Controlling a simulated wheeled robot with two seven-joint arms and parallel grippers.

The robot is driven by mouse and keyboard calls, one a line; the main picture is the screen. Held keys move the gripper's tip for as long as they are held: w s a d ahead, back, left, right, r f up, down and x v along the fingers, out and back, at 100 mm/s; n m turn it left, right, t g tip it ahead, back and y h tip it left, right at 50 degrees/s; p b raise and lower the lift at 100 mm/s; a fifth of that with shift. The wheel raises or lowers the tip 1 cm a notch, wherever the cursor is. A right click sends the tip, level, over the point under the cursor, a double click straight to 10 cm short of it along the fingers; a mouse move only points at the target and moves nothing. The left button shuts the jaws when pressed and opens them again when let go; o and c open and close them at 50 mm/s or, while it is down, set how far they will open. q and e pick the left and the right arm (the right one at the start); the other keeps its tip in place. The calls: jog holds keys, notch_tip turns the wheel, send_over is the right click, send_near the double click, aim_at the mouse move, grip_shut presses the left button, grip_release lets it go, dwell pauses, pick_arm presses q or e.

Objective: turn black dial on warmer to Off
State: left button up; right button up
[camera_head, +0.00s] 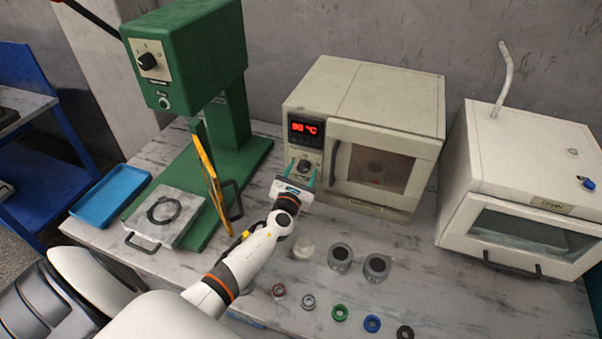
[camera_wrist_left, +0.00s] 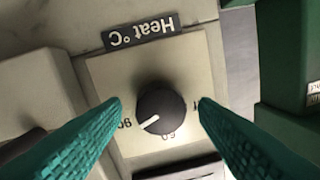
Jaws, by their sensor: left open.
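The warmer (camera_head: 385,95) is a cream box with a lit red display reading 90 °C. Its black dial (camera_head: 304,167) sits on the front panel below the display. In the left wrist view the dial (camera_wrist_left: 162,108) is seen upside down under a "Heat °C" label. Its white pointer line points to the lower left, toward the 90 mark. A 60 mark is below, and a mark at the right is partly covered by a finger. My left gripper (camera_head: 301,170) is open, its teal fingers on either side of the dial with gaps visible. My right gripper is not in view.
A green press (camera_head: 185,60) with a yellow guard stands left of the warmer, close to my left arm. A white cabinet (camera_head: 520,170) stands at the right. Small cups (camera_head: 340,257) and several coloured rings (camera_head: 340,312) lie on the table in front.

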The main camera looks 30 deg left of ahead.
pick_arm(q)
jog(key=shift+c, duration=0.9)
jog(key=c, duration=0.8)
